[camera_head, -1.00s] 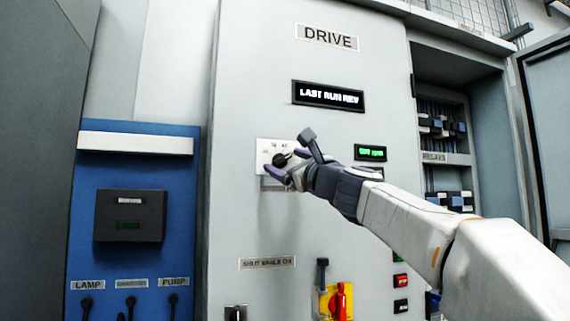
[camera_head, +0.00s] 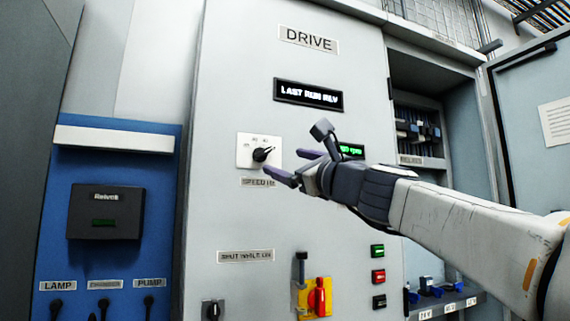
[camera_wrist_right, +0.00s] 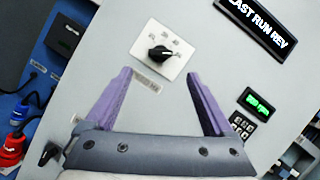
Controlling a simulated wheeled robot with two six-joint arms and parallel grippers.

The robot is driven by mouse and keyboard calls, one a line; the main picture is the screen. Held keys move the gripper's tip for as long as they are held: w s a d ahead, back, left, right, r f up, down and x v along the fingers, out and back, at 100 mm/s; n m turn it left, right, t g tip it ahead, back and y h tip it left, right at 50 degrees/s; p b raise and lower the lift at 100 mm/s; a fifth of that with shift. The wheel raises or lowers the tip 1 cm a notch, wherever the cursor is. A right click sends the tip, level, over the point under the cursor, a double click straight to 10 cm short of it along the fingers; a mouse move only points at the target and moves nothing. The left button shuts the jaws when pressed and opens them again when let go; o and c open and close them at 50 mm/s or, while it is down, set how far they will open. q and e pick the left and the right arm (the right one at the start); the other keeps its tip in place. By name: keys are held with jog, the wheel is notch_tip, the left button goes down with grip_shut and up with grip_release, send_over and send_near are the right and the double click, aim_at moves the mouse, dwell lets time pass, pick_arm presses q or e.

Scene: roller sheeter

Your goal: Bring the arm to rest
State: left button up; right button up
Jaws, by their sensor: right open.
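My right gripper (camera_head: 296,168) is open and empty in front of the grey DRIVE panel (camera_head: 225,110). Its two purple fingers stand wide apart in the right wrist view (camera_wrist_right: 160,95). A black selector knob (camera_head: 262,154) on a white plate is just left of the fingers in the head view. In the right wrist view the knob (camera_wrist_right: 160,53) lies beyond the fingertips, apart from them, with its pointer to the right. My left gripper is not in view.
A display (camera_head: 308,94) reads LAST RUN REV. A green readout (camera_head: 351,150) is partly behind my right gripper. A red and yellow switch (camera_head: 317,298) and small buttons (camera_head: 378,277) sit below. A blue panel (camera_head: 60,220) stands left; an open cabinet door (camera_head: 545,130) stands right.

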dwell(0.4)
jog(key=w+d+f+n+g+h, duration=0.1)
jog(key=f+n+g+h, duration=0.15)
jog(key=f, duration=0.95)
jog(key=w+d+f+n+g+h, duration=0.1)
jog(key=d+f+n+g+h, duration=0.2)
jog(key=f, duration=1)
jog(key=w+f+n+g+h, duration=0.15)
jog(key=f+n, duration=0.35)
jog(key=f, duration=0.7)
jog(key=s+d+f+n+g+h, duration=0.1)
jog(key=s+d+f+n+g, duration=0.2)
jog(key=s+f+n, duration=0.35)
jog(key=s+d+f+n+g+h, duration=0.1)
jog(key=s+d+f+n+g, duration=0.2)
jog(key=s+f, duration=0.7)
jog(key=s+d+f+n+g+h, duration=0.25)
jog(key=s+f+n+g, duration=0.2)
jog(key=f, duration=0.65)
jog(key=s+a+r+n+g+y, duration=0.1)
jog(key=s+a+r+n, duration=0.25)
jog(key=s+a, duration=0.3)
jog(key=s+a+r+n+g+y, duration=0.1)
jog(key=s+a+r+n, duration=0.25)
jog(key=s+a, duration=0.35)
notch_tip(320, 180, up, 20)
jog(key=p, duration=2.1)
jog(key=shift+s+d, duration=0.2)
jog(key=shift+d, duration=0.2)
